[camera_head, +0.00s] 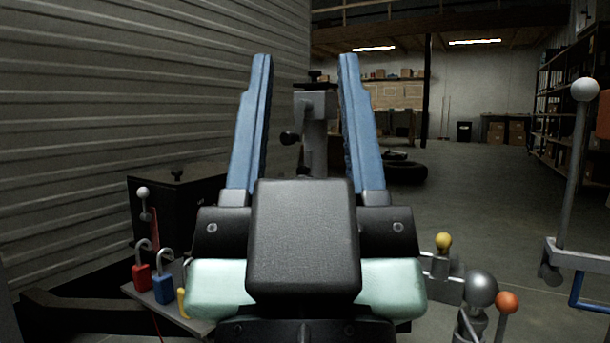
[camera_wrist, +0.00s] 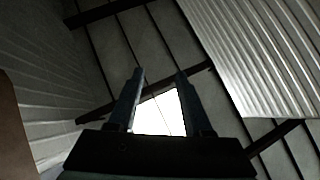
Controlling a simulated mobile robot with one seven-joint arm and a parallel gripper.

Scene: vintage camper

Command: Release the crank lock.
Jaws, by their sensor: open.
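My gripper (camera_head: 305,62) is open and empty. Its two blue fingers point up and away in the head view, and they also show in the wrist view (camera_wrist: 160,76) against the roof and a bright opening. A grey jack-like post (camera_head: 316,135) with a dark knob at its side stands beyond the gripper, seen between the fingers. Its lower part is hidden by my gripper. I cannot tell which part is the crank lock. No task object shows in the wrist view.
At left are a black box (camera_head: 185,215) with a small lever, and red (camera_head: 142,279) and blue (camera_head: 163,289) padlocks. At right are a yellow knob (camera_head: 443,242), a grey ball (camera_head: 480,288), an orange-knobbed lever (camera_head: 507,302) and a tall white-knobbed lever (camera_head: 584,90). Corrugated wall (camera_head: 120,90) stands left.

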